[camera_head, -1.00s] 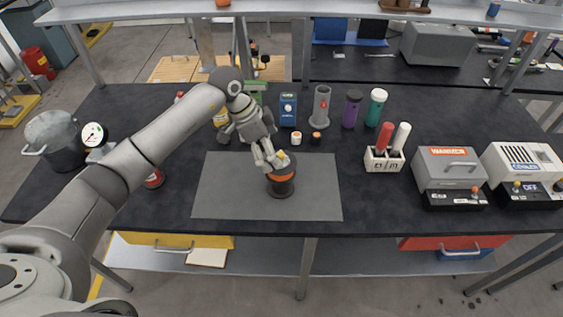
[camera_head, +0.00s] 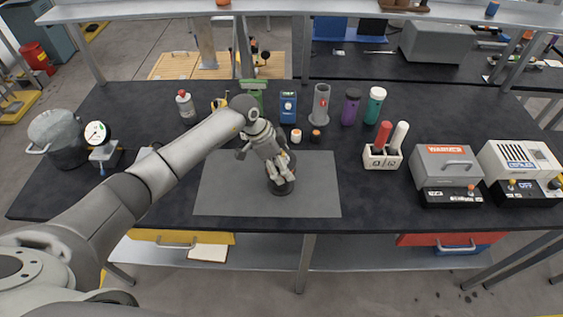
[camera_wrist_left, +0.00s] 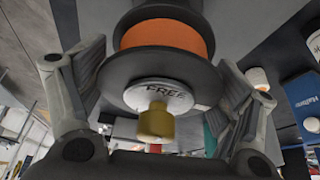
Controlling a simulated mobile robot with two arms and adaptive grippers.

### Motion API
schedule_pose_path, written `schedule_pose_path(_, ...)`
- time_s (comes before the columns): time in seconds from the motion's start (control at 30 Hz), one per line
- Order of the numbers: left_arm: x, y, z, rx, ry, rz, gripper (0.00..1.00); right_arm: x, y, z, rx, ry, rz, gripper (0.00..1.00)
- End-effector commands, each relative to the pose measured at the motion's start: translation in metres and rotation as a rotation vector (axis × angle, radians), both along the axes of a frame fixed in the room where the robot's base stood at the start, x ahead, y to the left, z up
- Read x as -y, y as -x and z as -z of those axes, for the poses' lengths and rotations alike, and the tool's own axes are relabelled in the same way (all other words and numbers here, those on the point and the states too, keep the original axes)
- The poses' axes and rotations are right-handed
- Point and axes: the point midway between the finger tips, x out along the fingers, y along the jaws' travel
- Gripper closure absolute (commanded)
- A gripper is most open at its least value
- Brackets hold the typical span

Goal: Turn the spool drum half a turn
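The spool drum (camera_head: 283,189) stands on the grey mat, black with an orange winding, partly hidden by my left gripper in the head view. The left wrist view shows its orange winding (camera_wrist_left: 168,38), black flange and a pale hub (camera_wrist_left: 158,93) marked "FREE" with a brass knob (camera_wrist_left: 156,122). My left gripper (camera_head: 281,180) is over the drum. Its fingers (camera_wrist_left: 160,75) stand apart on either side of the flange, very close to its rim; I cannot tell if they touch. My right gripper is not in view.
The grey mat (camera_head: 225,195) is clear left of the drum. Behind stand small cups, a blue box (camera_head: 288,107) and several bottles. A two-hole holder (camera_head: 382,158) and grey machines stand right. A pot (camera_head: 55,140) and dial gauge (camera_head: 97,133) stand left.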

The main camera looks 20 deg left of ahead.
Motion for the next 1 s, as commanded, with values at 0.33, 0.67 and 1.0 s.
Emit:
schedule_pose_path(0.33, 0.0, 0.0, 0.0, 0.0, 0.0, 0.008, 0.43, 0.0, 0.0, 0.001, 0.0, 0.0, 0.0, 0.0)
schedule_pose_path(0.67, 0.0, -0.001, 0.001, 0.0, 0.0, 0.145, 0.43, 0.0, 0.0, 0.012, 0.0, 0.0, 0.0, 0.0)
schedule_pose_path(1.0, 0.0, -0.001, 0.002, 0.002, 0.0, 0.449, 0.43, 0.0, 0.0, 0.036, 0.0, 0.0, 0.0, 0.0)
